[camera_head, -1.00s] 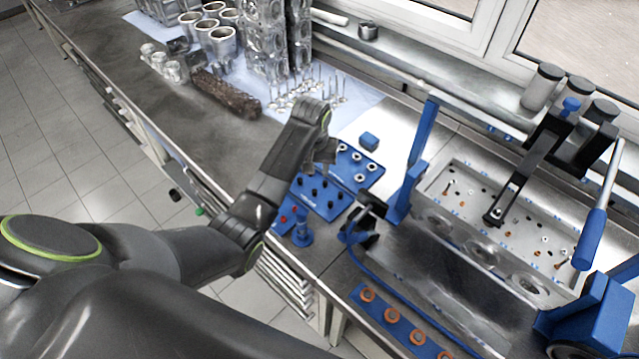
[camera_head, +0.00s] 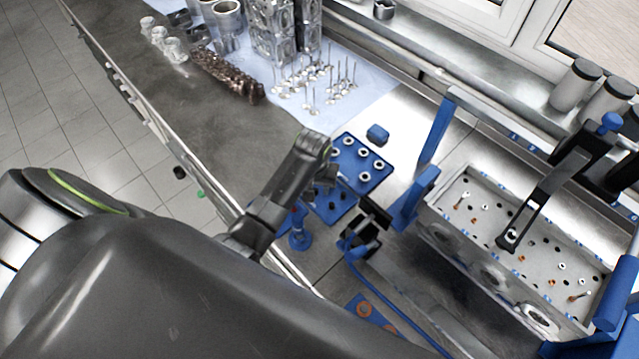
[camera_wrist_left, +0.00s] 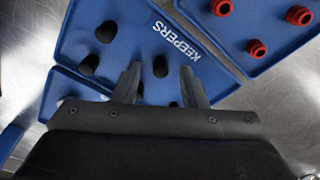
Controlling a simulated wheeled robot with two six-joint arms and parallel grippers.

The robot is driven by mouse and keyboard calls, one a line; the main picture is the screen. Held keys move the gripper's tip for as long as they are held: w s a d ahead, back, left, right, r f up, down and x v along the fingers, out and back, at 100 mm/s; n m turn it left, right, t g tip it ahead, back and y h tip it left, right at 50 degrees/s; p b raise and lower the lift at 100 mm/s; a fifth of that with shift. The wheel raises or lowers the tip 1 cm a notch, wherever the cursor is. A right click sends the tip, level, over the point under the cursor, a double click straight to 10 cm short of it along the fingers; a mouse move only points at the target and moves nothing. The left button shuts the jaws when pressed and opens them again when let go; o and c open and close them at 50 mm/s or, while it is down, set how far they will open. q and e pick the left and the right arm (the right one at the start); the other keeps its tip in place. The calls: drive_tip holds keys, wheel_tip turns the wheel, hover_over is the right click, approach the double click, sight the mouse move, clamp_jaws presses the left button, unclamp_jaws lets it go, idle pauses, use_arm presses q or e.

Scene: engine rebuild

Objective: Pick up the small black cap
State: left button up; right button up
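Several small black caps stand on a blue tray (camera_wrist_left: 125,20) marked KEEPERS in the left wrist view. One black cap (camera_wrist_left: 160,66) shows between the fingertips of my left gripper (camera_wrist_left: 159,70). The fingers are open, with a gap on both sides of that cap. Other caps stand to the left (camera_wrist_left: 106,32) and nearer the gripper's body (camera_wrist_left: 88,64). In the head view my left gripper (camera_head: 330,178) is over the blue tray (camera_head: 345,212) and hides part of it.
Red parts (camera_wrist_left: 257,47) sit on a neighbouring blue tray. A blue tray with pale rings (camera_head: 372,184) lies behind the gripper. A blue stand (camera_head: 299,232) and a black-and-blue tool (camera_head: 368,235) are close by. An engine block (camera_head: 480,225) fills the right.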

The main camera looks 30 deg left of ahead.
use_arm(q)
drive_tip(key=shift+s+d+r, duration=0.1)
drive_tip(key=shift+s+r, duration=0.15)
drive_tip(key=shift+s, duration=0.1)
drive_tip(key=shift+c, duration=0.5)
drive_tip(key=shift+s, duration=0.15)
drive_tip(key=shift+c, duration=1.3)
clamp_jaws()
use_arm(e)
drive_tip(key=shift+s, duration=0.65)
